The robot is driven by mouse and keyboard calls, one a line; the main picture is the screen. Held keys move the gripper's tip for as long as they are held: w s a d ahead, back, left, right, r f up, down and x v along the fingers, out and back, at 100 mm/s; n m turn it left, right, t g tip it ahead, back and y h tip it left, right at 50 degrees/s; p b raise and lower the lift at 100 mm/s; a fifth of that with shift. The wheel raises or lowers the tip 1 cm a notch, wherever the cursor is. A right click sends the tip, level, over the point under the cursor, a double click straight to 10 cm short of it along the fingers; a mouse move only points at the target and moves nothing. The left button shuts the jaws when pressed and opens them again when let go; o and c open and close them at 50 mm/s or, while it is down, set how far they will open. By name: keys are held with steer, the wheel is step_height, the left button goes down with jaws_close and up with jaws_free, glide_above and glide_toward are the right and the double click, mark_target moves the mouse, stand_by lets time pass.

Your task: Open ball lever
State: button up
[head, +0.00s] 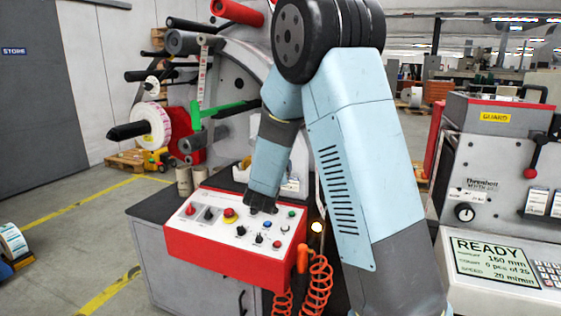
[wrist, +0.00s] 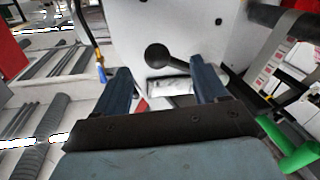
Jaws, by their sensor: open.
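In the wrist view a black ball (wrist: 157,55) on a short dark rod stands in front of a pale panel. It lies beyond the fingertips, roughly between them. My gripper (wrist: 163,80) is open, with its two blue fingers apart and nothing seen held between them. In the head view my arm reaches down behind the red-edged control panel (head: 232,228); the fingers are not clearly visible there, and I cannot make out the black ball.
A green bar (head: 222,110) and a white-and-red label roll (head: 152,126) are at the rewinder's left; a green bar also shows in the wrist view (wrist: 290,148). Orange coiled cable (head: 317,285) hangs by the panel. The floor at left is mostly clear.

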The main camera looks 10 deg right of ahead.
steer(key=x, duration=0.7)
steer(key=shift+w+d, duration=0.1)
steer(key=shift+c, duration=0.4)
jaws_close()
